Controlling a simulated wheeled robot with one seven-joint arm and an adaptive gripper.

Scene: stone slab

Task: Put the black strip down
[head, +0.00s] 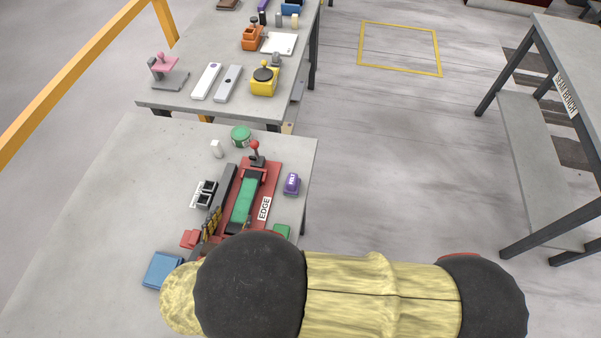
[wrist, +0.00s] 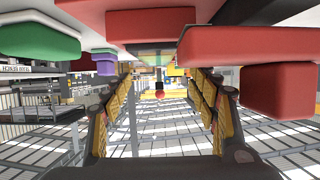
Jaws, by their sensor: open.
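In the head view, a long black strip (head: 223,190) lies along the left side of a red fixture (head: 265,197) marked EDGE. The fixture has a green block (head: 243,203) in its middle and a red-knobbed lever (head: 255,153) at its far end. My gripper (head: 212,221), with yellow-and-black fingers, is at the strip's near end. In the wrist view my gripper (wrist: 165,88) is open, its fingers well apart with nothing clearly held between them. I cannot tell whether the fingers touch the strip; my arm hides the near part of the bench.
A green round tin (head: 241,134) is behind. The bench's left side (head: 100,220) is bare.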

